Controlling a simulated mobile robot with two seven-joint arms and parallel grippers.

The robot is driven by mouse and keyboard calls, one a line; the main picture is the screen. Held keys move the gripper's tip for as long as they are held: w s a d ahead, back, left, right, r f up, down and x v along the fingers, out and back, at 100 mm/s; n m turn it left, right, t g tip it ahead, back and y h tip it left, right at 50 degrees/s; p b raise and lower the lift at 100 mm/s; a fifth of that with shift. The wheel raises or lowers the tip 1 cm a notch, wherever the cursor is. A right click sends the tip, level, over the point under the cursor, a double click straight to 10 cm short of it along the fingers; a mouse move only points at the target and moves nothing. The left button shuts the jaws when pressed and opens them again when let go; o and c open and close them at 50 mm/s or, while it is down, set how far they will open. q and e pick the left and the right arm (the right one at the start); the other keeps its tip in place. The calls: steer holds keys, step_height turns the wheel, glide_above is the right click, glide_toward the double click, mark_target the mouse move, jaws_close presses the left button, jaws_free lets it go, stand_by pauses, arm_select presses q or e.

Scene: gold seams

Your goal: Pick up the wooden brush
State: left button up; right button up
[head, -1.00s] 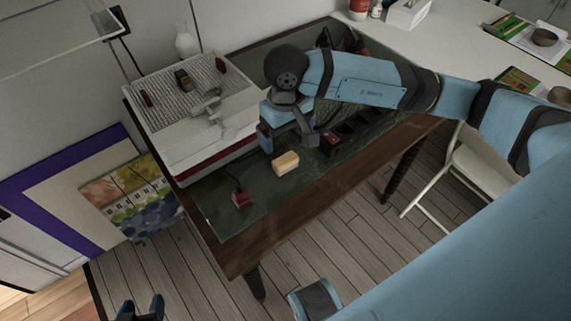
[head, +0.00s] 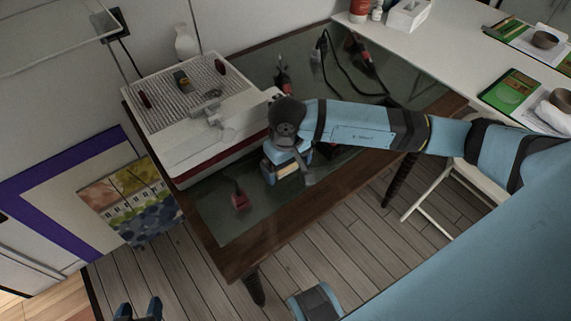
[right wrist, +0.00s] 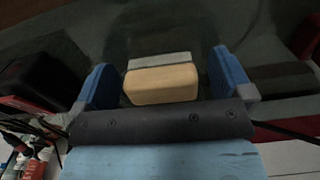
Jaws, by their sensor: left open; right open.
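The wooden brush is a pale wood block with a grey strip along one long side. In the right wrist view the brush (right wrist: 162,85) lies between the two blue fingers of my right gripper (right wrist: 164,78), with a gap on each side. In the head view the brush (head: 286,169) is mostly hidden under my right gripper (head: 285,174), which is open and low over the dark green table top. My left gripper (head: 139,309) is open and empty at the lower left, away from the table.
A white machine with a ribbed top (head: 185,95) stands on the table (head: 222,222) left of my right gripper. A small red object (head: 239,202) lies near the front left. Black cords and dark tools lie at the back. A white counter (head: 460,60) adjoins at the right.

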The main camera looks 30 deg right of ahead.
steer(key=shift+c, duration=0.5)
steer(key=c, duration=0.9)
steer(key=shift+r, duration=0.1)
step_height(320, 180, up, 20)
steer(key=shift+p, duration=1)
